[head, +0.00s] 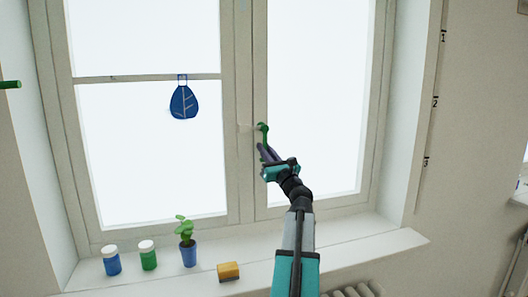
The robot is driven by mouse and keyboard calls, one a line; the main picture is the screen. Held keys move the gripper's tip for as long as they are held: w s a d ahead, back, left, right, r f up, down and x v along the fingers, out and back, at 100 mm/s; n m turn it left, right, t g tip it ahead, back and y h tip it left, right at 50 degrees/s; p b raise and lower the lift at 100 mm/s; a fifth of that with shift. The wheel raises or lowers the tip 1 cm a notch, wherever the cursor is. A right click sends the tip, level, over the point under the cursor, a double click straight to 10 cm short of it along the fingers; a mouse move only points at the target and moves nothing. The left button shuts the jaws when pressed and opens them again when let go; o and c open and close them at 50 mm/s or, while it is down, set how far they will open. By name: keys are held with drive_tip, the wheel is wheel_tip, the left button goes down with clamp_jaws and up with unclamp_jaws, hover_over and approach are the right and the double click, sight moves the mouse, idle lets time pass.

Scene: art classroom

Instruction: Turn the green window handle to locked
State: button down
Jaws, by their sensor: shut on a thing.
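The green window handle (263,128) is on the left frame of the right window sash, near the middle of the window. Its round upper end shows above my gripper, and its lever seems to run down from there. My gripper (264,152) reaches up from below and is shut on the handle's lever. The dark fingers hide most of the lever, so its exact angle is hard to tell.
On the sill (185,277) stand a blue jar (112,263), a green jar (148,258), a potted plant (187,245) and a yellow sponge (229,271). The right part of the sill is clear.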

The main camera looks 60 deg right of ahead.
drive_tip(key=shift+w+a+r, duration=0.1)
drive_tip(key=shift+w+r, duration=0.05)
drive_tip(key=shift+r, duration=0.15)
drive_tip(key=c, duration=1.8)
unclamp_jaws()
drive_tip(key=shift+w+f, duration=0.1)
drive_tip(key=shift+w, duration=0.05)
drive_tip(key=shift+o, duration=0.2)
drive_tip(key=shift+s+f, duration=0.1)
drive_tip(key=shift+s, duration=0.1)
drive_tip(key=b+v, duration=0.3)
drive_tip(key=v, duration=1)
drive_tip(key=shift+s+f, duration=0.2)
drive_tip(key=shift+s, duration=0.1)
drive_tip(key=shift+a+r, duration=0.1)
